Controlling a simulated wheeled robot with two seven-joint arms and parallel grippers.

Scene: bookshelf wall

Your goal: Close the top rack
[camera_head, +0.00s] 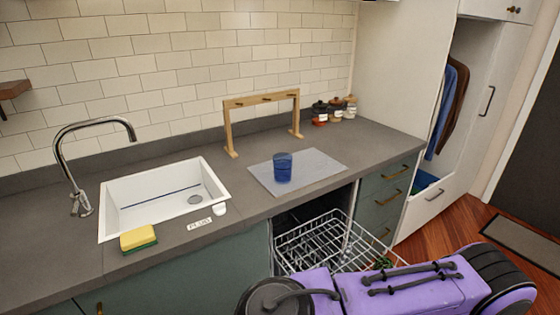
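The top rack (318,243) is a white wire dishwasher rack. It sticks out of the dark dishwasher opening (290,218) under the counter, at the lower middle of the view. Its front right part reaches behind my purple arm, which hides some of its near edge. A small green and reddish item (383,262) shows at the rack's right side; I cannot tell what it is. Neither of my grippers shows in the view. I cannot tell from this view whether anything touches the rack.
A blue glass (283,167) stands on a grey mat (322,165) above the opening. A white sink (128,222), a sponge (138,239) and a wooden stand (229,125) are on the counter. Green drawers (372,211) flank the opening's right. Wooden floor lies right.

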